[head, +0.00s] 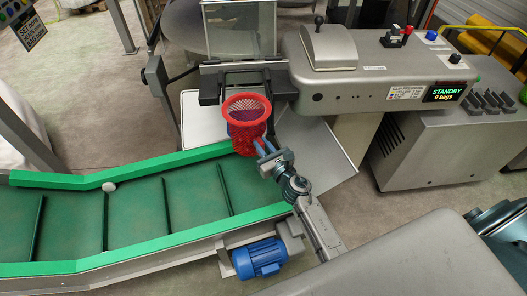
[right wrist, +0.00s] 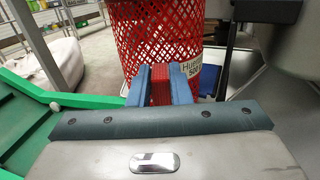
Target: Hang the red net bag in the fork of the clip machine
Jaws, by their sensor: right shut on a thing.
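The red net bag (head: 246,125) is held upright with its round mouth open at the top. My right gripper (head: 265,147) is shut on the bag's near side. In the right wrist view, the blue fingers of the gripper (right wrist: 160,84) pinch a red tab on the net bag (right wrist: 150,35), and a printed label shows at right. The dark fork (head: 209,88) of the clip machine (head: 380,65) lies just behind the bag's rim. The rim overlaps the fork's near side in the picture; I cannot tell whether they touch. My left gripper is not in view.
A green conveyor (head: 150,210) with raised cleats runs in from the left and ends beside the bag. A metal chute plate (head: 318,155) is right of the bag. A display (head: 446,92) reads STANDBY, 0 bags. A blue motor (head: 258,258) sits below.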

